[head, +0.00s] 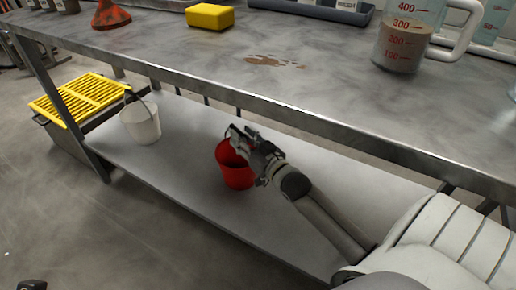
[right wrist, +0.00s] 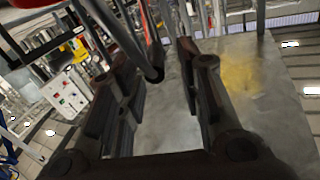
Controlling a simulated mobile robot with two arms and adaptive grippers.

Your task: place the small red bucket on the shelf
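The small red bucket (head: 238,178) stands upright on the grey lower shelf (head: 190,165) under the workbench, near the middle of the head view. My right gripper (head: 238,136) is at the top of the bucket and hides part of its rim. In the right wrist view the gripper's two fingers (right wrist: 160,85) stand wide apart. A dark curved bar, possibly the bucket's handle, shows between them, and I cannot tell whether it touches a finger. A red patch shows at that view's upper left edge. My left gripper cannot be made out.
A white bucket (head: 141,121) stands left on the lower shelf, beside a yellow grate (head: 80,96). The bench top (head: 180,52) overhangs the shelf. It carries a brown spill (head: 272,62), a yellow sponge (head: 210,16), an orange funnel (head: 111,14) and a measuring jug (head: 403,45).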

